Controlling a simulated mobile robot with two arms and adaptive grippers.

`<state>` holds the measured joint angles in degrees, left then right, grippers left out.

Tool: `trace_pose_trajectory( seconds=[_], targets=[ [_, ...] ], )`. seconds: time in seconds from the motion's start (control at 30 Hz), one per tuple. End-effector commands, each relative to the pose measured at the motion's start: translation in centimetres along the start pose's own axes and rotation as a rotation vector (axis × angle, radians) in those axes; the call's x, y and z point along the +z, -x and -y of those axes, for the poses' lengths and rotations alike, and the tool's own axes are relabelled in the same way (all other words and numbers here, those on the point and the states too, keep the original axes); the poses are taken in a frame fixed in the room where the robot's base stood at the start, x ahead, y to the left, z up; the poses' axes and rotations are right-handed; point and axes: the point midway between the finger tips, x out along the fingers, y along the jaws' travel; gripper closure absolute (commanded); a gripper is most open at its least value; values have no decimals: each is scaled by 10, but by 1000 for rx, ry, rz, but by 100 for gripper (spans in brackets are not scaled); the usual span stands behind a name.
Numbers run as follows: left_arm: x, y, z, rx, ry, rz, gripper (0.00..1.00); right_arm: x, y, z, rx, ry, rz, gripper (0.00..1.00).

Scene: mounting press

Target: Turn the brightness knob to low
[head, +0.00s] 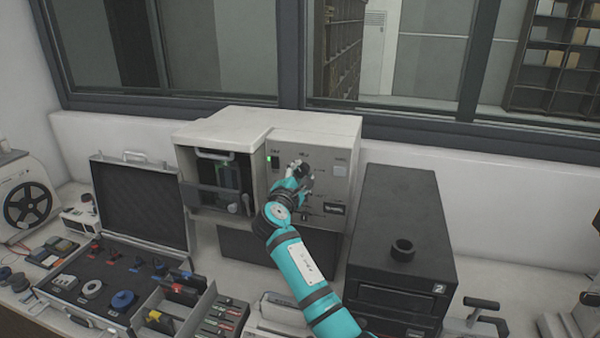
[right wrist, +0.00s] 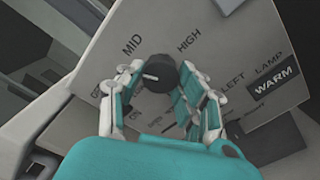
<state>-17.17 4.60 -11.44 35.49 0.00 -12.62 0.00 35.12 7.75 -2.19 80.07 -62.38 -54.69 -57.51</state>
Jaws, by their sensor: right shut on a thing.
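The press (head: 312,135) is a pale beige box against the back wall. Its front panel carries a dark round knob (head: 307,170), which also shows in the right wrist view (right wrist: 162,73). MID and HIGH are printed around the knob; smaller print by the left finger is partly covered. A white mark on the knob points left in the wrist view, below MID. My right gripper (head: 300,172) is at the panel with its fingers (right wrist: 160,85) on both sides of the knob, shut on it. My left gripper is not in view.
A green light (head: 268,159) is lit on the panel, left of the knob. A WARM lamp label (right wrist: 272,80) sits to the right in the wrist view. A black box (head: 405,215) stands right of the press. An open case (head: 140,205) with parts lies left.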

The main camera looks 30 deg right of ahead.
Motion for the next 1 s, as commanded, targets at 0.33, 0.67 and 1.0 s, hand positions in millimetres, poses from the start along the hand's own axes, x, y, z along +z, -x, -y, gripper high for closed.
trace_pose_trajectory(
  seconds=[0.33,0.67,1.0],
  targets=[
    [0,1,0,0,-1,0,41,0,0,1,1,323,1,96],
    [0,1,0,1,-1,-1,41,0,0,2,0,550,0,96],
    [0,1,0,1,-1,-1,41,0,0,2,-1,652,-1,96]
  ],
)
